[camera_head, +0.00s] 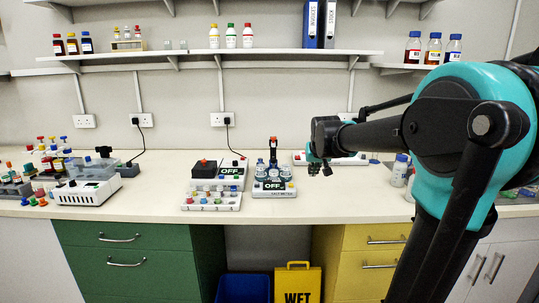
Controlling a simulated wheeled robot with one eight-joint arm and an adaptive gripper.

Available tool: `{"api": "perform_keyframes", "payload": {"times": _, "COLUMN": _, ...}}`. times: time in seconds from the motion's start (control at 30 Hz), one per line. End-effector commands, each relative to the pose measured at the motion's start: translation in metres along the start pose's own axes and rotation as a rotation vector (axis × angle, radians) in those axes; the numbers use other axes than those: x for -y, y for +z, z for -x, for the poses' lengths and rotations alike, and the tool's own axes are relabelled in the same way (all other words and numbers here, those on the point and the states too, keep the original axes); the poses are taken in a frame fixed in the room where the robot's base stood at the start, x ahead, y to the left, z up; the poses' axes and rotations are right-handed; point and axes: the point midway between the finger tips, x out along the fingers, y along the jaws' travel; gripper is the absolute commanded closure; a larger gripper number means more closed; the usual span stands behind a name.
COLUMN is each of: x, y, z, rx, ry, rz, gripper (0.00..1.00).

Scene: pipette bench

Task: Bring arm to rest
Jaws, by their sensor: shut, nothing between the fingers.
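My arm comes in from the right side of the head view, in teal and black, and reaches left over the bench. My gripper (320,167) is at its far end, small and dark, in front of the bench's middle. It looks shut with nothing held, though its fingers are small and partly hidden by the arm. It shows just right of a device with an OFF display (274,186) that carries several bottles. I cannot tell the exact height of the gripper above the bench (340,209).
A second OFF device (231,171) and a rack of coloured caps (211,201) stand left of centre. A white instrument (88,192) and several tubes are farther left. White bottles (399,171) stand near my arm. A shelf (290,51) runs above. A yellow WET sign (298,283) stands below.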

Motion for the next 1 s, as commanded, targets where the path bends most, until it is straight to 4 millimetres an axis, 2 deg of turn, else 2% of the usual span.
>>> {"api": "perform_keyframes", "payload": {"times": 0.17, "x": -0.006, "y": 0.036, "z": -0.003, "rx": 0.027, "ry": 0.002, "rz": -0.001, "gripper": 1.00}}
{"api": "perform_keyframes", "payload": {"times": 0.37, "x": -0.014, "y": 0.097, "z": -0.007, "rx": 0.072, "ry": 0.005, "rz": -0.003, "gripper": 1.00}}
{"api": "perform_keyframes", "payload": {"times": 0.47, "x": -0.018, "y": 0.138, "z": -0.009, "rx": 0.103, "ry": 0.005, "rz": -0.002, "gripper": 1.00}}
{"api": "perform_keyframes", "payload": {"times": 0.57, "x": -0.023, "y": 0.193, "z": -0.010, "rx": 0.142, "ry": 0.005, "rz": -0.003, "gripper": 1.00}}
{"api": "perform_keyframes", "payload": {"times": 0.6, "x": -0.025, "y": 0.220, "z": -0.010, "rx": 0.161, "ry": 0.005, "rz": -0.004, "gripper": 1.00}}
{"api": "perform_keyframes", "payload": {"times": 0.7, "x": -0.029, "y": 0.281, "z": -0.008, "rx": 0.205, "ry": 0.002, "rz": -0.003, "gripper": 1.00}}
{"api": "perform_keyframes", "payload": {"times": 0.8, "x": -0.031, "y": 0.330, "z": -0.006, "rx": 0.239, "ry": 0.000, "rz": -0.004, "gripper": 1.00}}
{"api": "perform_keyframes", "payload": {"times": 0.9, "x": -0.032, "y": 0.361, "z": -0.004, "rx": 0.262, "ry": -0.003, "rz": -0.004, "gripper": 1.00}}
{"api": "perform_keyframes", "payload": {"times": 1.0, "x": -0.032, "y": 0.376, "z": -0.003, "rx": 0.274, "ry": -0.004, "rz": -0.003, "gripper": 1.00}}
